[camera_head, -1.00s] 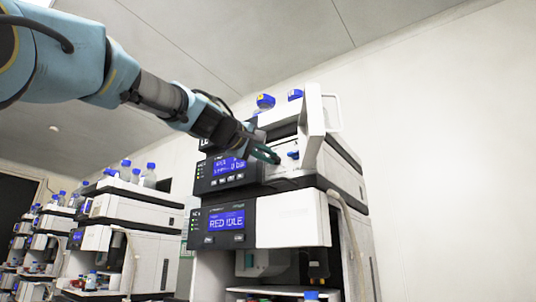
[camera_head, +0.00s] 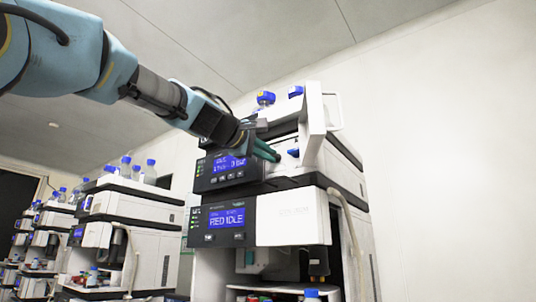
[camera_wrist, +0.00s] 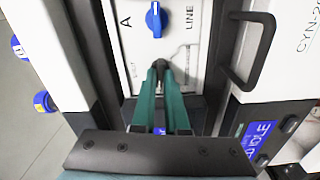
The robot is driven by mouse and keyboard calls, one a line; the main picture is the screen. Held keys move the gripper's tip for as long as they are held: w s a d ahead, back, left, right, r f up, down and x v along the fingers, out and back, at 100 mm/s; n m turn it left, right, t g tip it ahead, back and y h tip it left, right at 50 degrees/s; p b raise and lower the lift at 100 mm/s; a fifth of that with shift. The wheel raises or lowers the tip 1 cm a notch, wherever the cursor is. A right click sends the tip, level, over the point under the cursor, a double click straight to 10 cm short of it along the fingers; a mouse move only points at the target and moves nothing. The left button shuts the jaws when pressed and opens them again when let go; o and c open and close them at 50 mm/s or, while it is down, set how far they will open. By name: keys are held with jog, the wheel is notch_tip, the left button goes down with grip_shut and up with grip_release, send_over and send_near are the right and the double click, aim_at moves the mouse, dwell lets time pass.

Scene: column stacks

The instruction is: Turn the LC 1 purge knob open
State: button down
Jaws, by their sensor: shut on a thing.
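The purge knob (camera_wrist: 160,64) appears as a small dark knob at my fingertips in the wrist view, mostly hidden by them. It sits on the white panel below a blue knob (camera_wrist: 155,19), which stands apart from my fingers. My gripper (camera_wrist: 160,70) has its two green fingers converging on the dark knob and is shut on it. In the head view my gripper (camera_head: 276,157) reaches into the open front of the top module, just left of the blue knob (camera_head: 293,153). The dark knob cannot be made out there.
The open white door (camera_head: 313,125) stands right of my fingers; its black handle (camera_wrist: 250,52) shows in the wrist view. Display modules (camera_head: 226,217) lie below and left. Blue-capped bottles (camera_head: 265,98) stand on top. More stacks (camera_head: 120,225) stand at left.

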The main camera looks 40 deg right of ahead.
jog(key=c, duration=0.9)
grip_release()
jog(key=shift+c, duration=0.2)
jog(key=b+v, duration=0.4)
jog(key=v, duration=0.6)
jog(key=shift+a, duration=0.4)
